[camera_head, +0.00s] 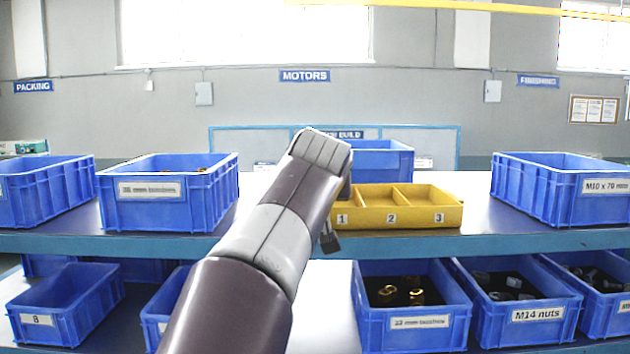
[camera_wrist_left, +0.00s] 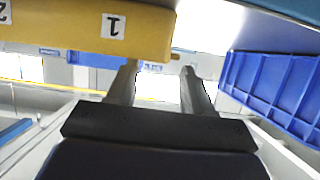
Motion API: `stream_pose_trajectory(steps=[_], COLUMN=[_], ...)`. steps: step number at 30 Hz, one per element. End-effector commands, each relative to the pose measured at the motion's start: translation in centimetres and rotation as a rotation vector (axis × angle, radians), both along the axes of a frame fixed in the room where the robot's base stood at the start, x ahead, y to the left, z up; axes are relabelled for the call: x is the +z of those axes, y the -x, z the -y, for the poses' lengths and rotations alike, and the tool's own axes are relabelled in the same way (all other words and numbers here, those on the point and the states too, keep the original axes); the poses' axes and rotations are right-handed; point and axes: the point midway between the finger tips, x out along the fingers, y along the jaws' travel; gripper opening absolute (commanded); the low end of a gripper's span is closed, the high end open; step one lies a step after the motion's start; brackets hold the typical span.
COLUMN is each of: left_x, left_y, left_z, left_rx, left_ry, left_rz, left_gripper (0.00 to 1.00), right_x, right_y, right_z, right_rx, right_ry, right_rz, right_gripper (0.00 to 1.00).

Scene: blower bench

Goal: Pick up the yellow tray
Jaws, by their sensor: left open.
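The yellow tray (camera_head: 400,216) sits on the upper shelf, right of centre in the head view. It has compartments labelled 1, 2 and 3, and they look empty. My left arm reaches up to its left end, and a dark piece of my left gripper (camera_head: 330,242) shows near label 1. The arm hides part of that end. In the left wrist view, which is upside down, the tray (camera_wrist_left: 75,30) is at upper left. My left gripper (camera_wrist_left: 158,68) is open, its fingers close to the tray's label 1 end. I cannot tell whether they touch. My right gripper is not in view.
Blue bins stand on the upper shelf at left (camera_head: 165,215), behind the tray (camera_head: 385,160) and at right (camera_head: 530,195). More blue bins fill the lower level, including M14 nuts (camera_head: 520,335). The shelf's front edge (camera_head: 480,243) runs just below the tray.

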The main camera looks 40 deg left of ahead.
Motion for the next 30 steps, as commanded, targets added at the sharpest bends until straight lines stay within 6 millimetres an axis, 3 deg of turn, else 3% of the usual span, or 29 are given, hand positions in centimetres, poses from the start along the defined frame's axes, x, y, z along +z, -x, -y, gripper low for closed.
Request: stream_pose_trajectory(steps=[1,9,19,20,24,30], left_x=[0.1,-1.3,-1.6,-1.6,-1.6,-1.6], left_y=[-0.6,-2.8,-3.0,-3.0,-3.0,-3.0], left_z=[-0.5,-2.1,-2.3,-2.3,-2.3,-2.3], left_rx=[0.001,0.0,-0.001,-0.001,-0.001,-0.001], left_ry=[0.001,0.001,0.0,0.0,0.0,0.0], left_rz=[-0.003,-0.002,0.0,0.0,0.0,0.0], left_gripper=[0.51,0.51,0.51,0.45,0.0,0.0], right_x=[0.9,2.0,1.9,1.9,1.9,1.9], right_y=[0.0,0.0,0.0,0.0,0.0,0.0], right_z=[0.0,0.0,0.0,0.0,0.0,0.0], right_rx=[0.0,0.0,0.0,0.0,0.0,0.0], right_ry=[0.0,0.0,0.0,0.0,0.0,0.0], right_rz=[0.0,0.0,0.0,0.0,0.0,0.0], right_gripper=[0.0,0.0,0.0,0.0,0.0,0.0])
